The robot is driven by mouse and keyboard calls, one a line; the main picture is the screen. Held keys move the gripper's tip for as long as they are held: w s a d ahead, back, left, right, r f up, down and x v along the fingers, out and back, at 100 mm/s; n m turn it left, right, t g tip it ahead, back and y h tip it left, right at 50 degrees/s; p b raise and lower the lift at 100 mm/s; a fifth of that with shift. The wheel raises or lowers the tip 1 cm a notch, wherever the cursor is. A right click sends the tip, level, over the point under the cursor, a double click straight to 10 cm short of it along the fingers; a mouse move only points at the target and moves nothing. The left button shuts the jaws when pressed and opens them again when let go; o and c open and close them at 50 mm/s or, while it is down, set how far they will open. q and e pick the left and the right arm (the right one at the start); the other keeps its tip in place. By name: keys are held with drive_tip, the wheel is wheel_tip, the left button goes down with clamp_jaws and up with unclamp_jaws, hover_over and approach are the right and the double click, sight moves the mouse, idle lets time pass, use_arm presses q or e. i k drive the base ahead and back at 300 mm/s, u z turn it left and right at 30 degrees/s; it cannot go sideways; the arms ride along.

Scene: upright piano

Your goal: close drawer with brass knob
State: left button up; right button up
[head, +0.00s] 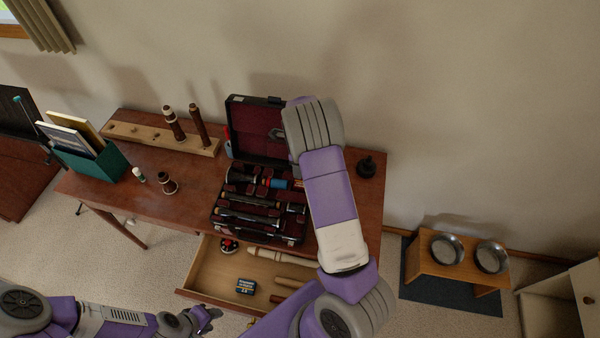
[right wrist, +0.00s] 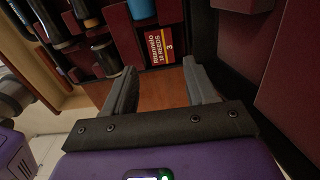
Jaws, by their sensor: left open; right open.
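The drawer (head: 208,276) under the desk is pulled out, with its inside showing. Its brass knob is not clearly visible, and my right arm hides the drawer's right part. My left gripper (head: 214,313) is low in the head view, just in front of the drawer's front edge, open and seemingly empty. My right gripper (right wrist: 160,78) is open in the right wrist view, with nothing between its fingers. It is over the desk by the instrument case; in the head view my arm mostly hides it.
The open instrument case (head: 222,226) stands on the desk (head: 200,200) above the drawer. A reed box (right wrist: 160,46) shows in the right wrist view. A bench with two bowls (head: 447,249) stands at right.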

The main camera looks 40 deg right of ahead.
sight(211, 279)
drive_tip(key=k, duration=1)
